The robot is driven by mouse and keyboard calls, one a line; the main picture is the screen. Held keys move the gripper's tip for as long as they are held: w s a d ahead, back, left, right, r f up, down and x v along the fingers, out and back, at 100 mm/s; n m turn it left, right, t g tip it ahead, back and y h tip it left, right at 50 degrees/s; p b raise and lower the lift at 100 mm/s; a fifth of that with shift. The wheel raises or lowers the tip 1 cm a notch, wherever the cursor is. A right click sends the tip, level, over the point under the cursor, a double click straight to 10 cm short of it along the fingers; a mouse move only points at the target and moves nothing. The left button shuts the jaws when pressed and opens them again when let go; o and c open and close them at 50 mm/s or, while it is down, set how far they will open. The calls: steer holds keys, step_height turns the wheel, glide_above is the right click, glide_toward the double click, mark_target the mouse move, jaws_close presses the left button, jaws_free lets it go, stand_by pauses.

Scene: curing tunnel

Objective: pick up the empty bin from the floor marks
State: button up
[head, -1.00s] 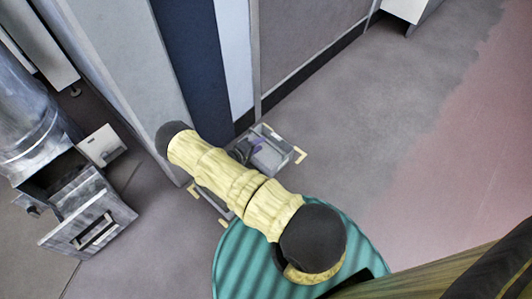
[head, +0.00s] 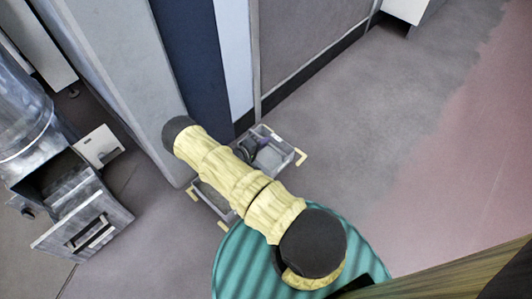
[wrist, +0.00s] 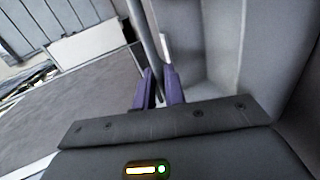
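The grey bin (head: 281,161) stands on the floor between yellow corner marks (head: 301,158), close to the wall panels. My arm hides its middle. The visible inside looks empty. My gripper (head: 256,143) is down at the bin, partly hidden by my arm. In the wrist view, its two purple fingers (wrist: 159,88) stand on either side of the bin's thin upright wall (wrist: 150,40), with little gap, and look closed on it. The bin's inside (wrist: 213,45) fills the right of that view. I see no clear lift off the floor.
A grey wall panel (head: 310,45) and a dark blue panel (head: 197,60) rise right behind the bin. A metal machine with an open drawer-like box (head: 85,222) stands at the left. The floor to the right (head: 400,130) is clear.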

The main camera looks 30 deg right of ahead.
jaws_close()
step_height(320, 180, up, 10)
steer(key=p, duration=0.6)
stand_by(0.4)
